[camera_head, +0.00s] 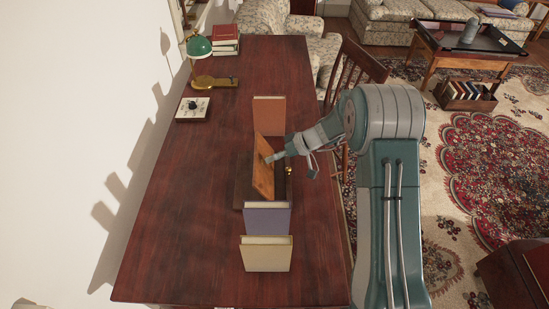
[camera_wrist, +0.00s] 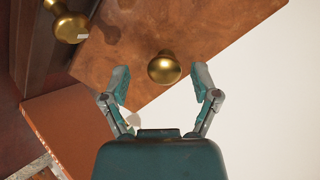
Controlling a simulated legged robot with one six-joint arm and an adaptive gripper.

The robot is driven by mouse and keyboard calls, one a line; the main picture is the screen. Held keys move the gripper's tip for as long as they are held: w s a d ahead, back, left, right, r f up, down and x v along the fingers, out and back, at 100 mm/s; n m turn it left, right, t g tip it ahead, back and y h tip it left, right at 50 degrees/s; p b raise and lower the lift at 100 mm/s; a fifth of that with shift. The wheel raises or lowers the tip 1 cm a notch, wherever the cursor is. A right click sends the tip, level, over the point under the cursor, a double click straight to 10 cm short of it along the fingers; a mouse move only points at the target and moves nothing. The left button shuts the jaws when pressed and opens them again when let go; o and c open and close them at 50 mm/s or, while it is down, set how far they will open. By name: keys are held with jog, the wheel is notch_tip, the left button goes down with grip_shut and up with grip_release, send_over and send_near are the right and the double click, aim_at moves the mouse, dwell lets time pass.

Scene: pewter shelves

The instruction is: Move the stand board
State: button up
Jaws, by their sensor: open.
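The stand board is a flat orange-brown wooden panel (camera_head: 263,172), tilted on a dark wooden stand base (camera_head: 243,180) in the middle of the desk. In the wrist view the board (camera_wrist: 190,35) fills the upper part and carries a round brass knob (camera_wrist: 163,68). My gripper (camera_head: 273,157) is at the board's right face in the head view. In the wrist view my gripper (camera_wrist: 163,80) is open, with one finger on each side of the knob and a gap on both sides. A second brass knob (camera_wrist: 68,24) is at the upper left.
An orange book (camera_head: 269,112) stands behind the stand. A purple book (camera_head: 266,218) and a cream book (camera_head: 266,254) stand in front. A green lamp (camera_head: 200,48), a dial box (camera_head: 192,109) and stacked books (camera_head: 225,42) are at the far left. The desk's left side is clear.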

jog(key=v, duration=1.2)
jog(key=shift+w+f, duration=0.1)
jog(key=s+d+r+m+t+h, duration=0.1)
jog(key=s+r+m+h, duration=0.25)
jog(key=s+r, duration=0.6)
jog(key=s+d+r+m+t+h, duration=0.2)
jog(key=s+r+h, duration=0.35)
jog(key=s, duration=0.75)
jog(key=s+d+r+m+t+h, duration=0.1)
jog(key=s+d+r+m+t, duration=0.1)
jog(key=s, duration=0.6)
jog(key=shift+s+d+r+m+t+h, duration=0.35)
jog(key=shift+d+m, duration=0.2)
jog(key=shift+m, duration=0.2)
jog(key=shift+f, duration=0.1)
